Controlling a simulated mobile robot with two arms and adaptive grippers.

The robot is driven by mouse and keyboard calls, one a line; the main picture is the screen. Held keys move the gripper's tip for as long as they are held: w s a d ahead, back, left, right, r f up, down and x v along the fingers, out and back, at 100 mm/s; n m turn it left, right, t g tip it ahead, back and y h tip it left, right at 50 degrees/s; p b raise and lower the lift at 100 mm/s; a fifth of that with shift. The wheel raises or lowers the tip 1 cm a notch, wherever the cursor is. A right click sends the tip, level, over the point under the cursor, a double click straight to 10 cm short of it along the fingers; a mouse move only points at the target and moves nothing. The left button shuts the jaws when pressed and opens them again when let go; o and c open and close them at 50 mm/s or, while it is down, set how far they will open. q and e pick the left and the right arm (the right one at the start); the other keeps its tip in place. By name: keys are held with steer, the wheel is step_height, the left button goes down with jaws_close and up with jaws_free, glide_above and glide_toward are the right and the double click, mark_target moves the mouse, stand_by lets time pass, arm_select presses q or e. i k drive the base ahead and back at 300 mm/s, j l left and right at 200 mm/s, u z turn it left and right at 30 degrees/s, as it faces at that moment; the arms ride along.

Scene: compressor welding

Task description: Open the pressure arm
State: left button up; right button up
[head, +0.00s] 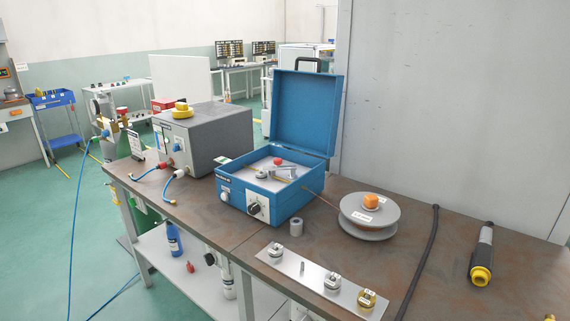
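A blue wire feeder box (256,200) stands on the brown workbench with its lid (306,110) raised. Inside it is a pale panel with a small silver mechanism (284,172), which looks like the pressure arm. A red knob (278,161) sits beside it, and a small round metal part (261,175) lies to its left. The mechanism is too small to tell whether the arm is raised or lowered. A thin wire runs from the box's right side to the spool. Neither of my grippers is in view.
A grey spool (371,228) with an orange hub stands right of the box. A metal plate (311,277) with several small parts lies in front. A grey machine (205,135) stands left, a black cable (420,262) and a torch (482,258) right. Bare bench (452,220) lies between cable and torch.

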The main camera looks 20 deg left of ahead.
mark_target(272, 169)
steer(key=i+j, duration=0.3)
steer(key=i, duration=0.2)
steer(key=i+j+z, duration=0.1)
steer(key=i+j, duration=0.2)
steer(key=i, duration=0.2)
